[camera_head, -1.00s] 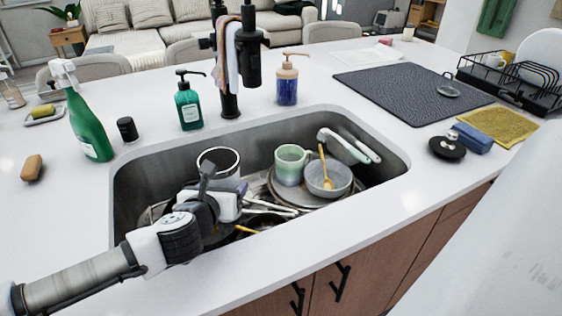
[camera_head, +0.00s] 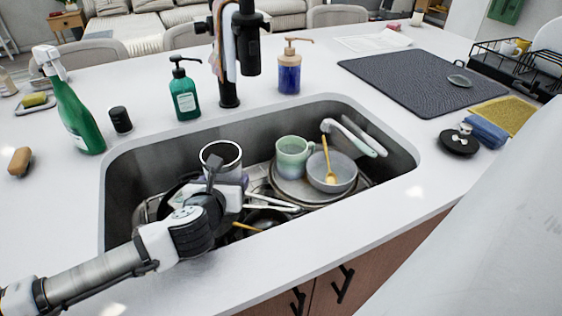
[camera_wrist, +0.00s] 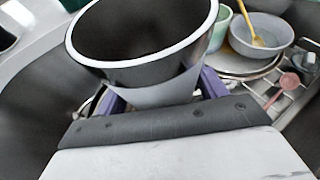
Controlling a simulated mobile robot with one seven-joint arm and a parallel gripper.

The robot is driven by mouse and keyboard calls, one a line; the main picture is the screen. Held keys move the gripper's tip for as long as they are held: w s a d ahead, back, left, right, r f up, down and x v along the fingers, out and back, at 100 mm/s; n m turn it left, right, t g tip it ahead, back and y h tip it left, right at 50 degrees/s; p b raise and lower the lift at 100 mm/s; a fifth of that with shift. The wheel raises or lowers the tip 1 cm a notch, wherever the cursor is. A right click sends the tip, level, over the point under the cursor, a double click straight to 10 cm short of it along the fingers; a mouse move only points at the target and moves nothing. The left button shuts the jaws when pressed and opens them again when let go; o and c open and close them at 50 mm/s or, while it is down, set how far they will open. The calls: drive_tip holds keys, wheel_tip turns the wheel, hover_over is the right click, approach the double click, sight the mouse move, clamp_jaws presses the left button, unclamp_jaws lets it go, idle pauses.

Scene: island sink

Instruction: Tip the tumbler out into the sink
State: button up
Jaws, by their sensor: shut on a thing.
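The tumbler (camera_head: 221,157) is a grey cup with a white rim and a dark inside. It is close to upright, mouth up, over the left part of the sink (camera_head: 128,180). My gripper (camera_head: 232,184) is shut on its lower body. In the wrist view the tumbler (camera_wrist: 150,72) fills the top middle, with the purple fingers (camera_wrist: 162,92) of my gripper at its sides. No contents can be made out in the dark inside. The underside of the tumbler is hidden.
In the sink stand a green mug (camera_head: 292,160), a grey bowl (camera_head: 342,178) with a yellow spoon on stacked plates, and a brush (camera_head: 347,138). Pans and utensils lie below my gripper. The black faucet (camera_head: 229,85) rises behind the sink. Soap bottles stand along the back rim.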

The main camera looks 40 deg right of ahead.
sight(239, 157)
drive_tip(key=shift+d+r, duration=0.1)
drive_tip(key=shift+s+d+f+m+y+p, duration=0.1)
drive_tip(key=shift+d+f+m+y+p, duration=0.1)
drive_tip(key=shift+m+y+p, duration=0.3)
drive_tip(key=shift+s+d+f+m+y+p, duration=0.1)
drive_tip(key=shift+d+f+m+y+p, duration=0.05)
drive_tip(key=shift+m+y+p, duration=0.35)
drive_tip(key=shift+s+d+f+m+t+y+p, duration=0.2)
drive_tip(key=shift+d+f+m+t+y+p, duration=0.1)
drive_tip(key=shift+d+m+y+p, duration=0.4)
drive_tip(key=shift+s+d+r+m+y+p, duration=0.1)
drive_tip(key=shift+d+r+m+y+p, duration=0.1)
drive_tip(key=shift+r+y+p, duration=0.25)
drive_tip(key=shift+s+d+r+m+y+p, duration=0.1)
drive_tip(key=shift+r+m+y+p, duration=0.2)
drive_tip(key=shift+p, duration=0.35)
drive_tip(key=shift+w+a+r+m+t+y+p, duration=0.15)
drive_tip(key=shift+r+m+t+y+p, duration=0.15)
drive_tip(key=shift+r+m+y+p, duration=0.25)
drive_tip(key=shift+a+r+m+t+y+p, duration=0.1)
drive_tip(key=shift+r+m+t+y+p, duration=0.2)
drive_tip(key=shift+r+p, duration=0.35)
drive_tip(key=shift+f, duration=0.1)
drive_tip(key=shift+r+m+t+y+p, duration=0.5)
drive_tip(key=shift+r+m+y+p, duration=0.5)
drive_tip(key=shift+r+p, duration=0.15)
drive_tip(key=shift+s+d+r+m+y, duration=0.3)
drive_tip(key=shift+d+r+m, duration=0.05)
drive_tip(key=shift+d+r, duration=0.3)
idle(2.0)
